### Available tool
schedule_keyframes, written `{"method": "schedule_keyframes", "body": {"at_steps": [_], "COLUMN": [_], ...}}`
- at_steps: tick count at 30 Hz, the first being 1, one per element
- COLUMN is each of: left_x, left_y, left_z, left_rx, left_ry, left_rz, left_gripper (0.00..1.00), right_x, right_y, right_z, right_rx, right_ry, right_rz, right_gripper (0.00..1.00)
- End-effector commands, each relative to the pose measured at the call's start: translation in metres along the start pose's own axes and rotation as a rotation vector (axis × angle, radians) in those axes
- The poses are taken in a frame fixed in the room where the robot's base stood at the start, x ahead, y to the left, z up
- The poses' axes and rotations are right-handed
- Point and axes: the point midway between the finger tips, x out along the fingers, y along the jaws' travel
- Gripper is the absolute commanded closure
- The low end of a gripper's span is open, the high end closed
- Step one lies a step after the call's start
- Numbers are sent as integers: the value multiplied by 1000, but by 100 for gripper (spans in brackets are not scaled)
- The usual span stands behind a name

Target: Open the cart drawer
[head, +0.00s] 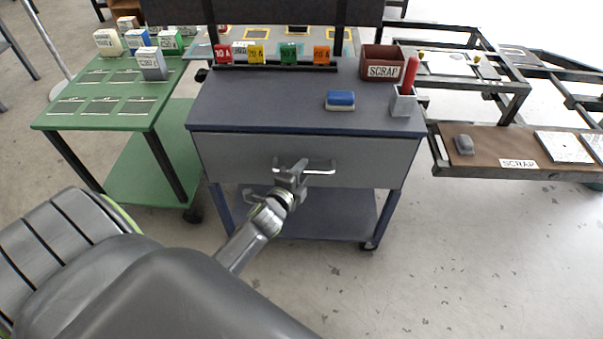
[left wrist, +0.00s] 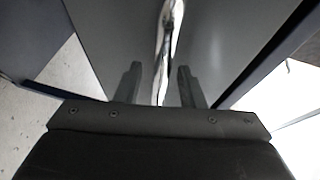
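The blue-grey cart (head: 265,105) stands in the middle of the head view. Its grey drawer front (head: 375,160) looks flush under the top, so the drawer appears closed. A bright metal bar handle (head: 320,171) runs across the drawer front. My left gripper (head: 291,172) is at the left part of this handle. In the left wrist view, the handle (left wrist: 167,50) passes between the two fingers of my left gripper (left wrist: 160,85). Gaps show on both sides, so the fingers are open around or just before the handle; contact is not visible. My right gripper is not in view.
On the cart top are a blue-and-white block (head: 340,100), a grey holder with a red item (head: 404,100), a dark red scrap bin (head: 382,64) and colored cards. A green table (head: 95,122) stands left, a brown scrap shelf (head: 510,145) right. Floor before the cart is clear.

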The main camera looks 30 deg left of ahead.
Motion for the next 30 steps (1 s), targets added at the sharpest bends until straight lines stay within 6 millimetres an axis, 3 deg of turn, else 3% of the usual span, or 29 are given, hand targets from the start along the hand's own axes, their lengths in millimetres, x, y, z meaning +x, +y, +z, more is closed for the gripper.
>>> {"method": "schedule_keyframes", "body": {"at_steps": [11, 19, 30], "left_x": [5, 5, 4], "left_y": [0, 0, 0], "left_z": [0, 0, 0], "left_rx": [0, 1, 0], "left_ry": [0, 0, 0], "left_rz": [0, 0, 1], "left_gripper": [64, 100, 100], "right_x": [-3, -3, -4], "right_y": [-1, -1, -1], "right_z": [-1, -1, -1], "right_rx": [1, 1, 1], "right_ry": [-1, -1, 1], "right_rz": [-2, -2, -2], "right_gripper": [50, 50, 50]}}
